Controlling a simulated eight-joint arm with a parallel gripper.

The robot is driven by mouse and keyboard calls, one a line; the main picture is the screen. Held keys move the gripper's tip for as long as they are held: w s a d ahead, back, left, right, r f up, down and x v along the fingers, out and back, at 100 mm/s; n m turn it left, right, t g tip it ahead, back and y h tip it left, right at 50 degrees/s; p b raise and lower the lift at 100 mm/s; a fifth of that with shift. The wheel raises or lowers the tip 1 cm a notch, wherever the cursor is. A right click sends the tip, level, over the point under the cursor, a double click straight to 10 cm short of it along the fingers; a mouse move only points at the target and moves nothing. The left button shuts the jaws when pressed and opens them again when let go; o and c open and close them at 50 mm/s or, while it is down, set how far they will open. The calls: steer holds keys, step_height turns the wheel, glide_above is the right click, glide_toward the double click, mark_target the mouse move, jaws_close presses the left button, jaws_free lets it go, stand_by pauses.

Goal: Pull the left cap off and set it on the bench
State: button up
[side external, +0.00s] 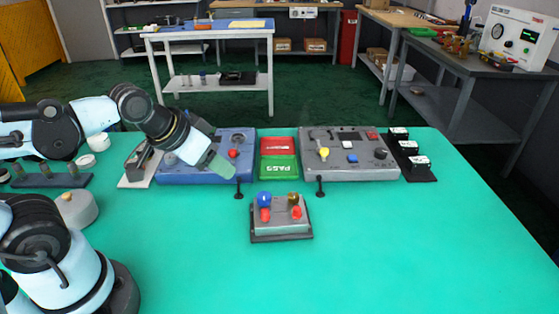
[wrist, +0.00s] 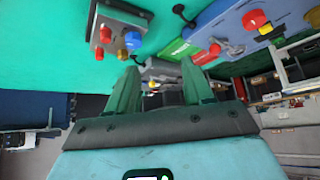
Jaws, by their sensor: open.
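A small grey unit (side external: 281,226) on a dark base stands at the front middle of the bench (side external: 400,250). It carries a blue cap (side external: 264,199) at its upper left, a brass one (side external: 293,199) at its upper right, and two red ones (side external: 265,214) (side external: 297,212) in front. I cannot tell which is meant by the left cap. The unit also shows at the upper left of the wrist view (wrist: 119,28). My gripper (side external: 224,171) is open, in front of the blue panel, left of and behind the unit. Its fingers (wrist: 160,66) are apart with nothing between them.
The blue panel (side external: 190,170) and a grey panel (side external: 350,168) flank a red and green PASS tray (side external: 279,167). Two black pegs (side external: 238,188) (side external: 320,187) stand in front. Black blocks (side external: 413,160) lie at right. The front right bench is clear.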

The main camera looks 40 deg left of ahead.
steer(key=shift+c, duration=0.2)
step_height(320, 180, up, 3)
steer(key=m+g, duration=0.7)
steer(key=m, duration=2.4)
glide_above(297, 208)
step_height(297, 208, down, 12)
steer(key=shift+r, duration=0.1)
steer(key=shift+c, duration=0.5)
jaws_close()
